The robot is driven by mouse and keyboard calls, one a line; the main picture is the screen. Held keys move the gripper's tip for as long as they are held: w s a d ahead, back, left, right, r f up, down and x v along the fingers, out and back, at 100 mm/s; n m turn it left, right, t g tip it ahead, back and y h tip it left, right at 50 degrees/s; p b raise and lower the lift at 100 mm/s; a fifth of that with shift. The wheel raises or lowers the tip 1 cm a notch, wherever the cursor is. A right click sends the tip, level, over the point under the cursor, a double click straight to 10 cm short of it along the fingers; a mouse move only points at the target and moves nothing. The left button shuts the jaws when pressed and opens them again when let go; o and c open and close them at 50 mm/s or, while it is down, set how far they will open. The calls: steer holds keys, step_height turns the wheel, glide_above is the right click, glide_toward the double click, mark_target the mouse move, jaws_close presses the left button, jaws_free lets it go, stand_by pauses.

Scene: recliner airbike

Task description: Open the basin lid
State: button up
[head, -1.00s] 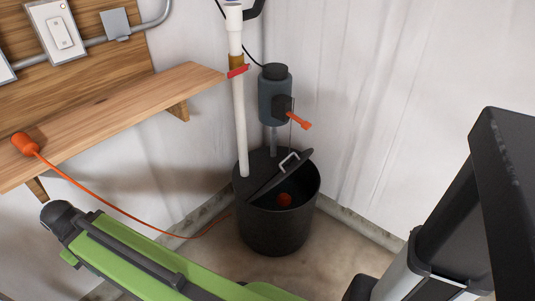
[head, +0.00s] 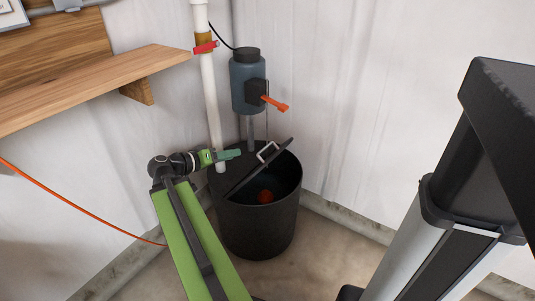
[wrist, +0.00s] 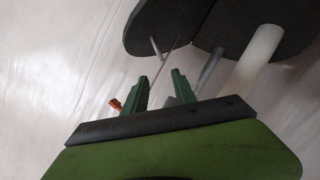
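The black basin (head: 258,230) stands on the floor in the corner. Its front lid half (head: 252,174) is tilted up, with a pale handle (head: 267,151) near its top edge. The dark inside and a red-orange ball (head: 265,196) show beneath it. My gripper (head: 236,154) is over the back left of the basin, left of the handle, beside the white pipe (head: 211,105). In the wrist view its green fingers (wrist: 159,88) are apart with no lid between them. That view shows the dark lid plates (wrist: 168,22) beyond the fingertips. Whether the gripper touches anything is unclear.
A blue-grey pump unit (head: 248,82) with an orange lever (head: 274,103) stands above the basin's back. The red-handled valve (head: 205,47) is on the pipe. A wooden shelf (head: 90,85) juts out at left. An orange cord (head: 75,205) hangs below it.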

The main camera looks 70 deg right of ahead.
mark_target(267, 147)
steer(key=b+x, duration=0.5)
steer(key=x, duration=1.2)
steer(key=shift+d, duration=0.1)
steer(key=shift+f, duration=0.1)
jaws_close()
stand_by(0.6)
